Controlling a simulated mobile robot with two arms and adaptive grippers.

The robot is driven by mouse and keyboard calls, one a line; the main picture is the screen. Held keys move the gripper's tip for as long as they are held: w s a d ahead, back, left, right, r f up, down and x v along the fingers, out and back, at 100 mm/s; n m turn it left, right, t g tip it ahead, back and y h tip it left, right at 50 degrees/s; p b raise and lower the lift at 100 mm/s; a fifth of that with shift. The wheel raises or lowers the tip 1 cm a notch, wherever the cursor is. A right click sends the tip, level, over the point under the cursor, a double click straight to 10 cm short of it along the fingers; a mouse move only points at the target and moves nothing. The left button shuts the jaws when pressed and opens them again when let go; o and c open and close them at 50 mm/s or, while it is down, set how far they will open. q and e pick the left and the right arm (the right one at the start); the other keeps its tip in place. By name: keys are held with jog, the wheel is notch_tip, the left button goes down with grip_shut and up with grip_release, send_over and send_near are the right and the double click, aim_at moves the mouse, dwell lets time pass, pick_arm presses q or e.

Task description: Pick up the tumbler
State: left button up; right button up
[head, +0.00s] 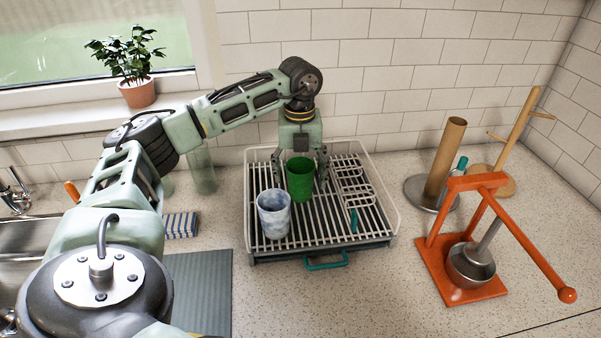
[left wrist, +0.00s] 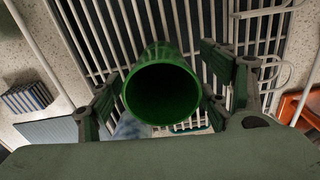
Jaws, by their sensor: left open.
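A green tumbler (head: 300,178) stands upright on the dish rack (head: 322,245) in the head view. In the left wrist view the tumbler (left wrist: 162,88) shows its open mouth, between the two fingers. My left gripper (head: 300,172) points down over the rack, its fingers spread on either side of the tumbler. It is open, and gaps show between the fingers and the tumbler in the left wrist view. A marbled blue-white cup (head: 274,214) stands on the rack to the front left of the tumbler. My right gripper is not in view.
Wire holders (head: 355,182) stand on the rack's right side. An orange press (head: 470,240), a paper towel stand (head: 445,165) and a wooden mug tree (head: 510,150) are on the right.

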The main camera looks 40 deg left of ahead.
pick_arm(q)
jog(key=shift+f, duration=0.15)
jog(key=shift+c, duration=1.1)
jog(key=c, duration=1)
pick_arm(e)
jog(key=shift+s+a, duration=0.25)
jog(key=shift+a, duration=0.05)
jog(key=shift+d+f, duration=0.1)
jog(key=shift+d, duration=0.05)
